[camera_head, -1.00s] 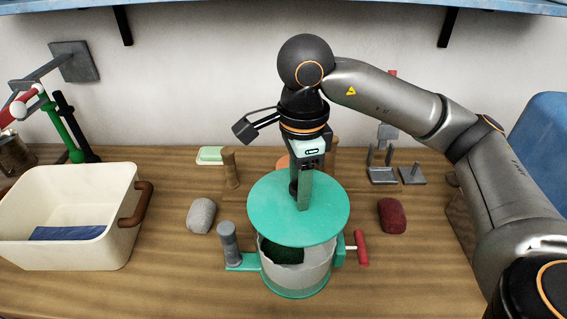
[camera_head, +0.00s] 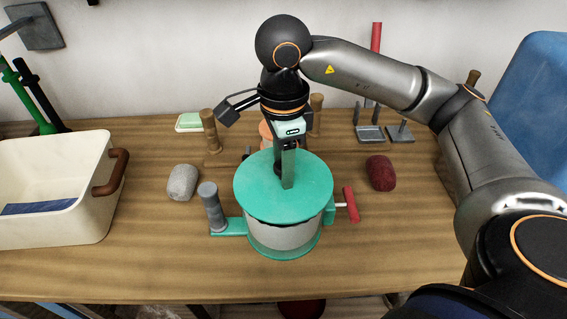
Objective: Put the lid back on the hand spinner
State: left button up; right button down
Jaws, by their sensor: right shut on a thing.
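The hand spinner (camera_head: 285,236) is a pale drum with a green base, a grey upright handle (camera_head: 212,207) at its left and a red crank handle (camera_head: 351,204) at its right. The round green lid (camera_head: 260,200) lies over the drum's mouth and covers it. A dark line shows under the lid's front edge, so I cannot tell whether it is fully seated. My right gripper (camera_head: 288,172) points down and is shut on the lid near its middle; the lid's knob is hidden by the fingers. My left gripper is not in view.
A cream basin (camera_head: 75,222) with blue cloth (camera_head: 38,207) stands at the left. A grey bundle (camera_head: 182,183) and a dark red bundle (camera_head: 380,173) lie beside the spinner. Wooden posts and metal stands are behind. The front strip of the table is clear.

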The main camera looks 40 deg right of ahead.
dwell(1.2)
jog(key=shift+f+b, duration=0.15)
jog(key=shift+b, duration=0.6)
dwell(1.1)
dwell(0.4)
grip_release()
dwell(0.4)
jog(key=shift+r+p, duration=2.9)
jog(key=shift+r, duration=0.65)
